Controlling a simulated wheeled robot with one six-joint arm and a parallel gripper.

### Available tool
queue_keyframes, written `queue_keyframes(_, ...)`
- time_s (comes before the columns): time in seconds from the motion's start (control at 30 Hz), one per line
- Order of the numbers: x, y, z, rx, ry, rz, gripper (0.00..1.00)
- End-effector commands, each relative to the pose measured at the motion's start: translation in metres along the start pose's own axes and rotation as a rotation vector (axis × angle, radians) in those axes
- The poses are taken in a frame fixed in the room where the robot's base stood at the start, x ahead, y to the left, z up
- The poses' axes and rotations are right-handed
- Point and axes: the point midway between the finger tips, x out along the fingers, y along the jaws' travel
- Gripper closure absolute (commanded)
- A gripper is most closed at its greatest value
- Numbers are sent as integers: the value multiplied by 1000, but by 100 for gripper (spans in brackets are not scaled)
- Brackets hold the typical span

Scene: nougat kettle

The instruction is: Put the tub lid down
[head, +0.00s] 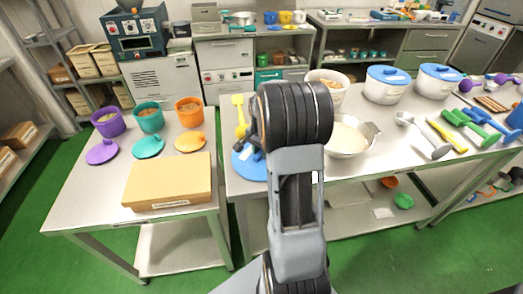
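A round blue tub lid (246,168) shows at the left end of the middle steel table, partly covered by my arm. My gripper (251,146) is at the lid, mostly hidden behind my arm. I cannot tell if its fingers are shut on the lid, or if the lid rests on the table or hangs just above it. An open white tub (329,94) stands behind my arm. Two more white tubs (385,88) (436,85) to the right wear blue lids.
A yellow spatula (240,117) lies behind the lid. A metal bowl (346,139) stands right of my arm, with a ladle (425,138) and several utensils beyond. The left table holds a cardboard box (168,180), coloured pots and lids. A gap separates the tables.

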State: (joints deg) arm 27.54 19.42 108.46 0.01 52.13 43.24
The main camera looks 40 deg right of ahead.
Motion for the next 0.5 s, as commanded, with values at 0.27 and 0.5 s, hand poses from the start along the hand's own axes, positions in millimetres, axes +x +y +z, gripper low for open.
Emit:
queue_keyframes(0.27,0,0,0,0,0,0,54)
queue_keyframes(0.5,-8,0,0,0,1,-1,54)
